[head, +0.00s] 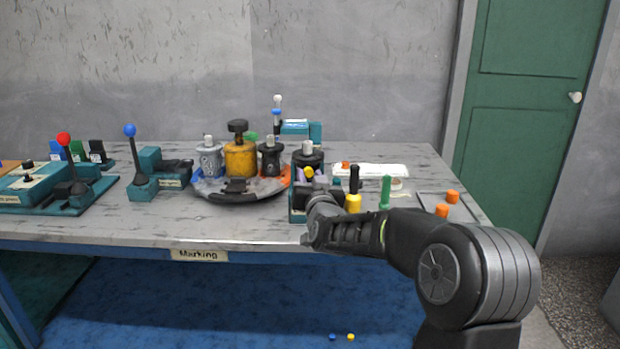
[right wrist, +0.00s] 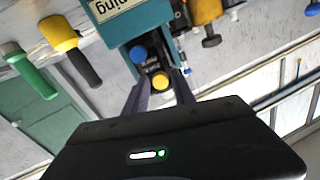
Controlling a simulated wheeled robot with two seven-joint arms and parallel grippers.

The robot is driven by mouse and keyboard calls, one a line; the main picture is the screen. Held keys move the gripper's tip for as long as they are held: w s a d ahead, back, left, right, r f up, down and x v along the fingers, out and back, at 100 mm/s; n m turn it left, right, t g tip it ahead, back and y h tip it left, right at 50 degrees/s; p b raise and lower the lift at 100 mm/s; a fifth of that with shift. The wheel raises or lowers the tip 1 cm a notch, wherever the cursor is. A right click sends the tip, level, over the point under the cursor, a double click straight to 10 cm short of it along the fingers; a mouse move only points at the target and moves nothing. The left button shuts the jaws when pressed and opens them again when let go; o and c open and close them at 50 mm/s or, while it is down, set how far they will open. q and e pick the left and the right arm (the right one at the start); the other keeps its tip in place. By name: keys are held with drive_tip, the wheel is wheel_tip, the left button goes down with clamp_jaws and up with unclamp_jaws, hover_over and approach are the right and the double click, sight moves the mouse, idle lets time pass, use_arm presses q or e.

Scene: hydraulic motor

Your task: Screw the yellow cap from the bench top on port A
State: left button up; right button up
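A yellow cap (right wrist: 160,80) shows between the fingertips of my right gripper (right wrist: 161,76) in the right wrist view, close to the front of a teal block (right wrist: 146,22). A blue cap (right wrist: 138,53) sits beside it on the block. The fingers stand on both sides of the yellow cap, but whether they press on it is unclear. In the head view my right gripper (head: 318,185) is at the teal block (head: 297,205) near the table's front edge, and my wrist hides part of it. Port A's letter is not readable. My left gripper is not in view.
Orange pieces (head: 452,196) lie further right. A round tray (head: 240,194) with several parts is to the left. A blue (head: 332,337) and a yellow (head: 351,337) small piece lie below the table.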

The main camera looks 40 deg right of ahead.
drive_tip(key=shift+s+a, duration=0.1)
drive_tip(key=shift+s, duration=0.05)
drive_tip(key=shift+s+r, duration=0.1)
drive_tip(key=shift+s, duration=0.05)
drive_tip(key=n+p, duration=0.1)
drive_tip(key=n, duration=0.1)
drive_tip(key=n+p, duration=0.2)
drive_tip(key=n, duration=0.1)
drive_tip(key=n+p, duration=0.1)
drive_tip(key=n, duration=0.1)
drive_tip(key=shift+r+p, duration=0.3)
drive_tip(key=shift+p, duration=0.05)
drive_tip(key=shift+a+f+n+p, duration=0.1)
drive_tip(key=shift+n+p, duration=0.2)
drive_tip(key=shift+n, duration=0.7)
drive_tip(key=shift+f+n, duration=0.2)
drive_tip(key=shift+n, duration=0.5)
